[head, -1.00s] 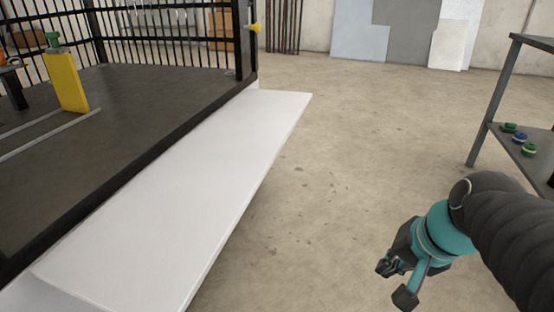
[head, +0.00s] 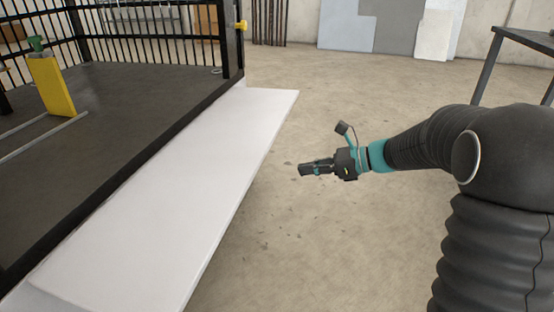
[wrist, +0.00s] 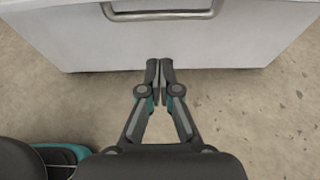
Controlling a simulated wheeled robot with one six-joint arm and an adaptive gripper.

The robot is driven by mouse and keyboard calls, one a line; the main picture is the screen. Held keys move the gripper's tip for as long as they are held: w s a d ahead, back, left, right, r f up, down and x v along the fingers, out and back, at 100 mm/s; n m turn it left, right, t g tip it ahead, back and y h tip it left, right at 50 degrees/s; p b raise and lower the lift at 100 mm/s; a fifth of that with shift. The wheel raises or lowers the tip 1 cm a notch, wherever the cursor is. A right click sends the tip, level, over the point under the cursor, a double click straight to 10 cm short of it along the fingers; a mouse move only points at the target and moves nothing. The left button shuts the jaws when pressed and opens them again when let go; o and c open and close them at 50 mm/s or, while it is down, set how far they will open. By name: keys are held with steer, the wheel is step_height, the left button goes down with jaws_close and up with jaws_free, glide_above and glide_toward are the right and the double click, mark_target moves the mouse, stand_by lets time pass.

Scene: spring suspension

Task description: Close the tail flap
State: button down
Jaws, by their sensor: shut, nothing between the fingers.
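The tail flap (head: 165,195) is a long white panel. In the head view it lies folded down, roughly level, along the near edge of a dark caged platform (head: 120,95). My gripper (head: 302,170) is shut and empty, to the right of the flap's outer edge and apart from it, pointing left. In the wrist view the flap (wrist: 240,40) spans the top, with a grey bar handle (wrist: 165,15) on its outer face. The shut fingertips (wrist: 160,65) show in front of its lower edge; I cannot tell whether they touch it.
A yellow latch knob (head: 241,25) sits on the dark corner post. A yellow block (head: 52,86) stands on the platform. A dark table (head: 525,40) is at the right, and grey panels (head: 405,30) lean on the back wall. Concrete floor between is clear.

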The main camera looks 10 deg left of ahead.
steer(key=s+b+x, duration=0.1)
steer(key=x, duration=0.9)
steer(key=shift+w+r, duration=0.2)
steer(key=shift+r, duration=0.5)
steer(key=shift+w+r, duration=0.2)
steer(key=shift+r, duration=0.45)
steer(key=shift+w+r, duration=0.2)
steer(key=shift+r, duration=0.5)
steer(key=shift+r, duration=0.15)
